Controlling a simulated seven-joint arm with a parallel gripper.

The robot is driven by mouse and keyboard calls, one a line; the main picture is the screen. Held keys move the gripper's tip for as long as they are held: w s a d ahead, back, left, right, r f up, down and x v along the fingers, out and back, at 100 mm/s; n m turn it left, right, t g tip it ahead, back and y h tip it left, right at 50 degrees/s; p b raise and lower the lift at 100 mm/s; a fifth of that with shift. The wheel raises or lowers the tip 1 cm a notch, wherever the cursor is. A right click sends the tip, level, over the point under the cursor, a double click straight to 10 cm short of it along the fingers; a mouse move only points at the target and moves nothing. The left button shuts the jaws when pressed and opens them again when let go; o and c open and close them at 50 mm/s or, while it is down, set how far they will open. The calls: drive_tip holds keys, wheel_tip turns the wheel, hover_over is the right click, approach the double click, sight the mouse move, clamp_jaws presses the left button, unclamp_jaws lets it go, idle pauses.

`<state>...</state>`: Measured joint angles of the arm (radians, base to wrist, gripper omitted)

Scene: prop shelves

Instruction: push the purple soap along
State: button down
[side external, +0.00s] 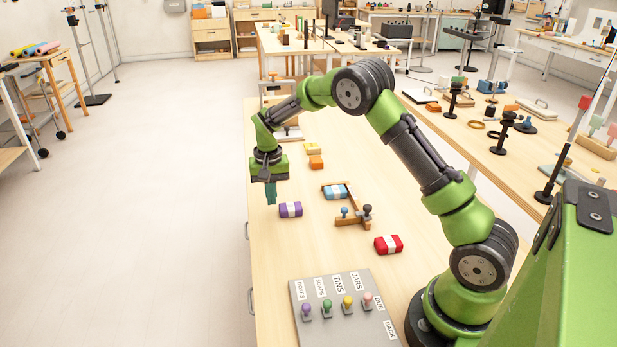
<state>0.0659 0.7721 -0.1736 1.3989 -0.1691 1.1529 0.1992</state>
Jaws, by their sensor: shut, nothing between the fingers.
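The purple soap (291,209), a small bar with a white band, lies on the wooden table (300,248) near its left edge. My gripper (270,198) points down just to the left of the soap and a little beyond it. Its fingers are shut with nothing between them. From this view I cannot tell whether the fingertips touch the soap or the table.
A blue bar (336,192) sits by a wooden bracket (352,208) with knobs. A red bar (388,245) lies nearer. Yellow (313,148) and orange (316,162) blocks lie farther back. A grey labelled panel (343,305) with coloured knobs is in front.

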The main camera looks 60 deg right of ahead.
sight(324, 208)
drive_tip(key=shift+f, duration=0.15)
drive_tip(key=shift+f, duration=1.85)
drive_tip(key=shift+r, duration=0.35)
drive_tip(key=shift+s+d, duration=0.1)
drive_tip(key=shift+s+d, duration=2.45)
drive_tip(key=shift+d, duration=0.15)
drive_tip(key=shift+s+d, duration=2.45)
drive_tip(key=shift+d, duration=0.15)
drive_tip(key=shift+w+a, duration=0.1)
